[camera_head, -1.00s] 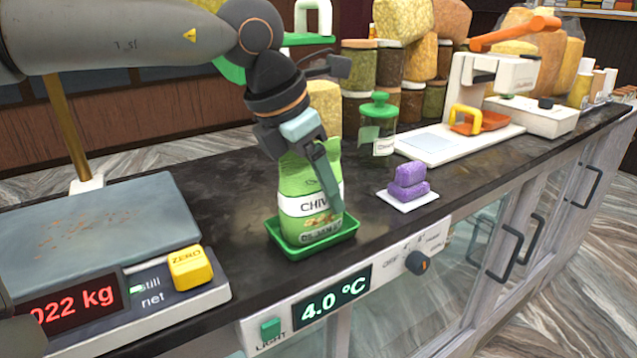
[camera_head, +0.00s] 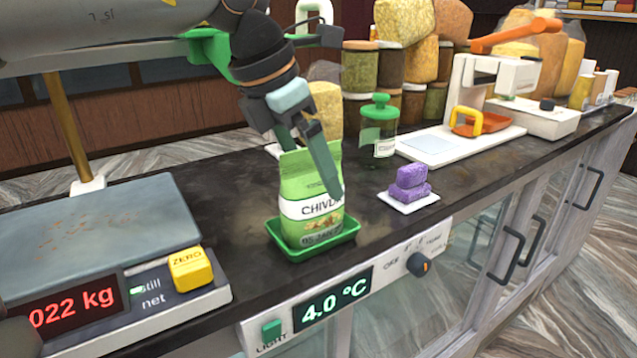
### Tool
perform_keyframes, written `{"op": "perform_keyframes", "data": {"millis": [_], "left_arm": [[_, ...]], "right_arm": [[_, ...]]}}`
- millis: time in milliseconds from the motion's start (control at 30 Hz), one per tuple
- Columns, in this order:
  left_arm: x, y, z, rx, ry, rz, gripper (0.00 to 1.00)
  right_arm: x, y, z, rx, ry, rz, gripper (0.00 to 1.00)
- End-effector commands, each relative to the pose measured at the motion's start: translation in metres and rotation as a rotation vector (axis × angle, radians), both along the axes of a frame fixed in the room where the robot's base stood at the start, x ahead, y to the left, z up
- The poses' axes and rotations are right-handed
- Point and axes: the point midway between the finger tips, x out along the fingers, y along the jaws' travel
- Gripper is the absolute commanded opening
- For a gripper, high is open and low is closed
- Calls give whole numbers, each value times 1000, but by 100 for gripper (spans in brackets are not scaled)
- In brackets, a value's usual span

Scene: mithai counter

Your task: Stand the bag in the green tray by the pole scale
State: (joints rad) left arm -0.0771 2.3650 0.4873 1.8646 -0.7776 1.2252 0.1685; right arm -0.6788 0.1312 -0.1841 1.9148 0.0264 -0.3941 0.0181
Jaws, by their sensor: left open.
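The green and white chivda bag (camera_head: 309,209) stands upright in the green tray (camera_head: 290,253) on the dark counter. My left gripper (camera_head: 318,165) is open at the upper part of the bag. One finger passes in front of the bag's right side and partly covers its label; the other finger is mostly hidden behind the arm and bag. The pole scale (camera_head: 110,230) is at the left, with a grey pan, a brass pole (camera_head: 66,126) and a red display. My right gripper is not in view.
Purple blocks (camera_head: 410,184) on a white card lie right of the tray. A green-lidded jar (camera_head: 378,128) and stacked jars stand behind. A white press with an orange handle (camera_head: 513,35) is farther right. Counter between scale and tray is clear.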

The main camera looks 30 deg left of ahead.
Motion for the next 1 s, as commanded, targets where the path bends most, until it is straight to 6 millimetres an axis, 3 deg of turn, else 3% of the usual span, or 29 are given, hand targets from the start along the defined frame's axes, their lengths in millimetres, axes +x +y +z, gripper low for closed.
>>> {"op": "perform_keyframes", "data": {"millis": [200, 400, 1000], "left_arm": [[-17, 7, 46, 0, -5, 1, 100], [-27, 11, 70, 0, -1, 0, 100], [-29, 12, 76, -1, 0, -1, 100]], "right_arm": [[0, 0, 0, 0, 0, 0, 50], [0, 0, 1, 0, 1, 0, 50], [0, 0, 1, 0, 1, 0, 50]]}}
